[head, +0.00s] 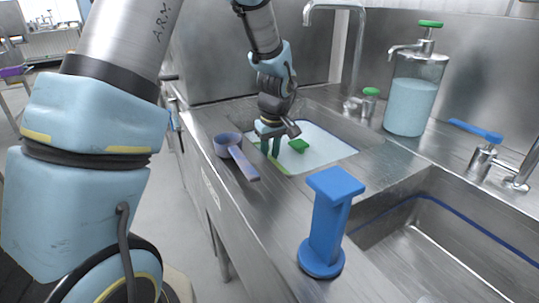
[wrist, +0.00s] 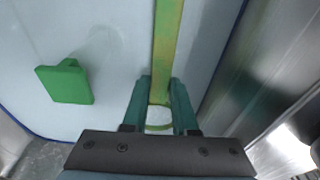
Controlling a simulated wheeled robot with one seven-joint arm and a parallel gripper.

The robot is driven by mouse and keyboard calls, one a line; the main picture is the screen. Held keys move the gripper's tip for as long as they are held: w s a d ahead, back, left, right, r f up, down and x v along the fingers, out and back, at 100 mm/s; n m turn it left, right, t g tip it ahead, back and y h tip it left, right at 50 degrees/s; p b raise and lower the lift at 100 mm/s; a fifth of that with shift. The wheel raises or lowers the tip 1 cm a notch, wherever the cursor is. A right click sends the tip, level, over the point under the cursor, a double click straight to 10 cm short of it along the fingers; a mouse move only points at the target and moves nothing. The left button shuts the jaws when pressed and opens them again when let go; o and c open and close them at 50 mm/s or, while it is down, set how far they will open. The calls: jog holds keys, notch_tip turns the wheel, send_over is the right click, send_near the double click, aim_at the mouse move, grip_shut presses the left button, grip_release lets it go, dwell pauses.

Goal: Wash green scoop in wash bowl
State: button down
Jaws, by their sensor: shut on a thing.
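My gripper (head: 270,143) is over the near left part of the wash bowl (head: 336,150), a basin with a pale blue-white surface. It is shut on the long yellow-green handle of the green scoop (head: 279,166). In the wrist view the handle (wrist: 167,48) runs up the picture from between my green fingertips (wrist: 159,100). The scoop's cup is not clearly visible, and I cannot tell how deep the scoop sits. A green block (head: 299,146), perhaps a sponge, is in the bowl to the right of my gripper; it also shows at left in the wrist view (wrist: 64,82).
A purple scoop (head: 243,163) lies on the steel counter's front strip, left of the bowl. A blue stand (head: 328,218) rises nearer. A faucet (head: 359,55) and a soap dispenser (head: 411,100) stand behind. An empty-looking second sink (head: 450,240) is at right.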

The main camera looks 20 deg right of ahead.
aim_at(269, 157)
jog(key=shift+f+b, duration=2.1)
jog(key=shift+f, duration=1.45)
notch_tip(269, 157, up, 23)
jog(key=p, duration=1.7)
